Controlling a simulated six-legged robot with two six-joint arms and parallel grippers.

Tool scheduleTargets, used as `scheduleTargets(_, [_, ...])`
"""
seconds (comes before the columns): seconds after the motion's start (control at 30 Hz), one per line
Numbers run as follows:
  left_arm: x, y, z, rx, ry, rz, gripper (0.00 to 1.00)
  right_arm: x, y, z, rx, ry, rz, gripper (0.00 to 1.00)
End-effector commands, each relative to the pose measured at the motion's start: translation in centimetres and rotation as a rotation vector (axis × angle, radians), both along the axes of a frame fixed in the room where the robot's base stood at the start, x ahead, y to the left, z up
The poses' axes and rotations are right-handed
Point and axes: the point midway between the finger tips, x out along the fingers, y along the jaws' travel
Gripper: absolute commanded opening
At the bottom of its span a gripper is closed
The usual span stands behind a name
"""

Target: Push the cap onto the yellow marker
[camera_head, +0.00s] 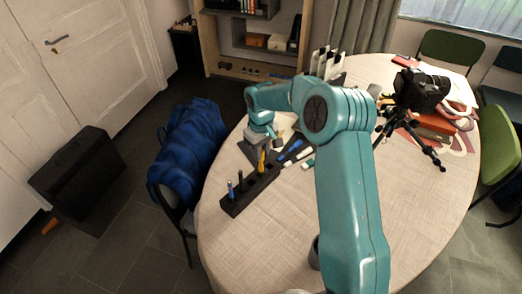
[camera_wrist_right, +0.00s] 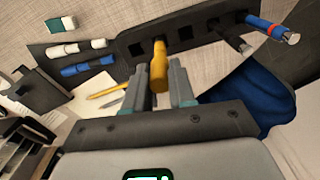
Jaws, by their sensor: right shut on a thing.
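The yellow marker (camera_head: 262,163) stands upright at the dark marker rack (camera_head: 232,208) on the table. In the right wrist view, the yellow marker (camera_wrist_right: 159,66) shows between the two fingers of my right gripper (camera_wrist_right: 159,92), its far end at the rack (camera_wrist_right: 122,46). My right gripper (camera_head: 262,147) is shut on it. I cannot tell where cap and barrel meet, or whether the fingers are on the cap or the barrel; no separate yellow cap shows. My left gripper is not in view.
A blue marker with a red band (camera_wrist_right: 270,28) and a darker marker (camera_wrist_right: 236,41) stand in the rack. White and blue markers (camera_wrist_right: 88,66) and a green-white eraser (camera_wrist_right: 61,24) lie beside it. A camera on a tripod (camera_head: 420,92) stands right; the front tabletop (camera_head: 245,255) is clear.

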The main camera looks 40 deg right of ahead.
Motion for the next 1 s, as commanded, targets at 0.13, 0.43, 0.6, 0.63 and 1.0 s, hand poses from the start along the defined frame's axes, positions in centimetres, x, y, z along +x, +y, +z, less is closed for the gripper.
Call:
scheduleTargets(0.13, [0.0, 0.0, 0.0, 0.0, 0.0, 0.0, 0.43, 0.0, 0.0, 0.0, 0.0, 0.0, 0.0, 0.0])
scheduleTargets(0.43, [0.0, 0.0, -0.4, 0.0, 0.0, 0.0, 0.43, 0.0, 0.0, -0.5, 0.0, 0.0, 0.0, 0.0])
scheduleTargets(0.6, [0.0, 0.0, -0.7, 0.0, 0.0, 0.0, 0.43, 0.0, 0.0, -0.9, 0.0, 0.0, 0.0, 0.0])
scheduleTargets(0.63, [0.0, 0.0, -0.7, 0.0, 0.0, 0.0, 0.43, 0.0, 0.0, -0.9, 0.0, 0.0, 0.0, 0.0])
scheduleTargets(1.0, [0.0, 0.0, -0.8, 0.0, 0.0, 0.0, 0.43, 0.0, 0.0, -1.0, 0.0, 0.0, 0.0, 0.0])
